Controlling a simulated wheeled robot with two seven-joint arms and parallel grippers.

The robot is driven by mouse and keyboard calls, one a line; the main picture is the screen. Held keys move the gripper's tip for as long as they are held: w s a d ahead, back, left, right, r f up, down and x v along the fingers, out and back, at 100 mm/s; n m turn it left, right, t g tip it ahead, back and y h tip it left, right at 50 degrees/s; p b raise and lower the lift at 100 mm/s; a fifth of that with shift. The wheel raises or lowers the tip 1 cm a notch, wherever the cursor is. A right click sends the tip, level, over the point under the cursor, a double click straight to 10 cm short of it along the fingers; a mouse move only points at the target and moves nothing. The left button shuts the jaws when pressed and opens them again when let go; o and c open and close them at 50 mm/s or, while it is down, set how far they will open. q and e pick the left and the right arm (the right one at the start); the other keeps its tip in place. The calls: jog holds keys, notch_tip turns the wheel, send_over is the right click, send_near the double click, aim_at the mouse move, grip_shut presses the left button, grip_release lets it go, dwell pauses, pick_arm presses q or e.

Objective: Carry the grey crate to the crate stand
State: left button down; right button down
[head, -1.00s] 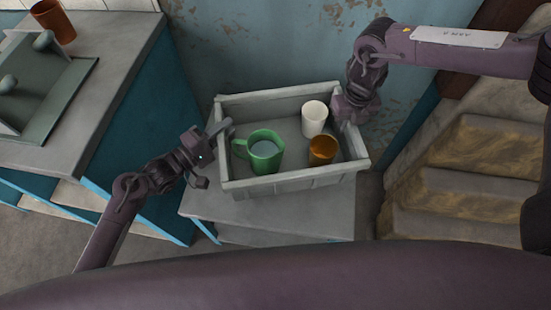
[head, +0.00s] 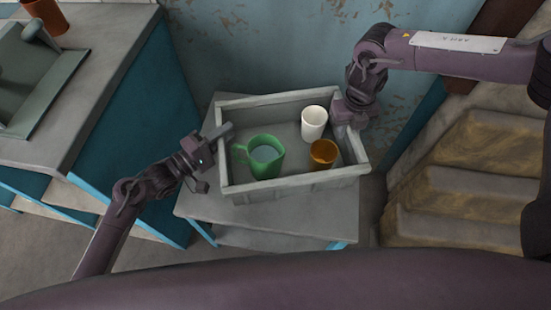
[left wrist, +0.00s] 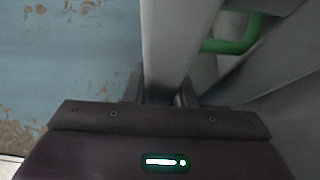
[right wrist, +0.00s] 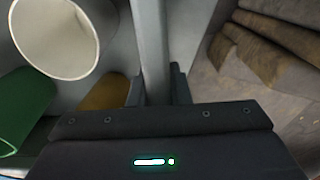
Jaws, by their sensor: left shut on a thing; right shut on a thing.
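The grey crate (head: 295,188) is in the middle of the head view, roughly level. It holds a green mug (head: 262,158), a white cup (head: 314,122) and an orange-brown cup (head: 323,152). My left gripper (head: 221,133) is shut on the crate's left wall, which also shows between its fingers in the left wrist view (left wrist: 172,45). My right gripper (head: 346,116) is shut on the right wall, seen in the right wrist view (right wrist: 150,45). A low grey-topped stand (head: 270,222) with blue legs lies under the crate; whether they touch is unclear.
A counter (head: 105,75) with blue sides stands at the left, bearing a grey-green fixture (head: 45,85) and a brown cup (head: 46,14). Worn steps (head: 460,195) rise at the right. A peeling blue wall (head: 270,50) is behind the crate.

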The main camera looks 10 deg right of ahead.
pick_arm(q)
jog(key=shift+f, duration=0.4)
pick_arm(e)
jog(key=shift+f, duration=0.4)
pick_arm(q)
jog(key=c, duration=1.2)
grip_release()
pick_arm(e)
jog(key=c, duration=1.3)
grip_release()
jog(key=shift+c, duration=0.2)
jog(key=shift+r, duration=0.2)
pick_arm(q)
jog(key=v, duration=1.2)
pick_arm(e)
notch_tip(320, 180, up, 12)
jog(key=shift+f, duration=0.1)
